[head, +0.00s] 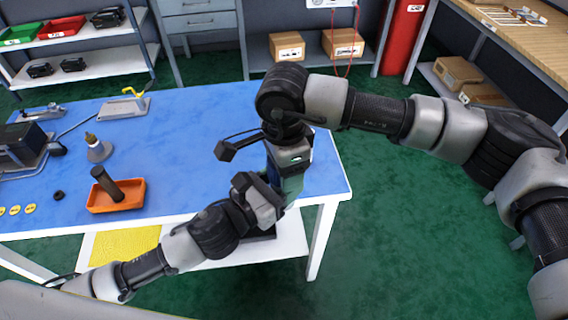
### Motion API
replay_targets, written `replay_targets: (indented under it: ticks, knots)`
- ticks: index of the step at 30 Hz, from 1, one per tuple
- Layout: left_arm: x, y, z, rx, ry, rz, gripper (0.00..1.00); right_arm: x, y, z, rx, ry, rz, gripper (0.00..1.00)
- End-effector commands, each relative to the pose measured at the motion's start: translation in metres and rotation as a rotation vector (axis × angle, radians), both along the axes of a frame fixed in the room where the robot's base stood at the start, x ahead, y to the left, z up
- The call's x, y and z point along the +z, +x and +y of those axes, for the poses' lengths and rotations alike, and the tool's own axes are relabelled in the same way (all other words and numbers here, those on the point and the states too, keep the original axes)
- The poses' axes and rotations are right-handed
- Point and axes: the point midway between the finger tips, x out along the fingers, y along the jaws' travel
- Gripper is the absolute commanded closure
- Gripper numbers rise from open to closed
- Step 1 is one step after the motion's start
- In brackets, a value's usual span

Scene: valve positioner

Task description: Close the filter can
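A dark blue-green body (292,186), which may be the filter can, shows near the front right corner of the blue table. Both grippers cover most of it, so its top and any lid are hidden. My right gripper (289,160) points down directly over it. My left gripper (262,198) reaches in from the lower left and is at its near left side. The fingers of both grippers are hidden, and I cannot tell whether either one touches or holds it. A dark cylinder (107,187) leans in an orange tray (128,197) at the table's front left.
A grey bottle (98,150), a black ring (58,195) and yellow discs (29,209) are on the table's left. A yellow-handled device (126,106) stands behind them. The blue table (190,135) is clear in the middle. Shelves and a wooden bench (520,45) stand behind.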

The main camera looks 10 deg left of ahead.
Motion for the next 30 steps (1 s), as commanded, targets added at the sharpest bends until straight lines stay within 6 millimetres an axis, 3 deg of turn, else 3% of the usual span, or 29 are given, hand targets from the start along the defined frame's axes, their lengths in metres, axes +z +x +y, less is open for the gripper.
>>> replay_targets:
  ticks: [1, 6, 15, 24, 30]
  knots:
    - [0.002, -0.001, -0.002, -0.006, -0.001, -0.004, 1.00, 0.000, 0.000, 0.001, 0.000, 0.003, -0.002, 0.33]
    - [0.001, -0.001, -0.002, -0.005, -0.002, -0.004, 1.00, 0.000, 0.000, 0.001, 0.002, 0.002, -0.001, 0.10]
    - [0.001, -0.001, -0.001, -0.004, -0.002, -0.004, 1.00, 0.003, 0.000, 0.000, 0.004, 0.001, -0.002, 0.10]
    - [0.001, -0.001, -0.001, -0.004, -0.001, -0.003, 1.00, 0.038, 0.001, 0.001, 0.003, 0.002, -0.003, 0.10]
    - [0.001, -0.001, -0.001, -0.004, -0.001, -0.003, 1.00, 0.046, 0.000, 0.000, 0.004, 0.000, 0.000, 0.10]
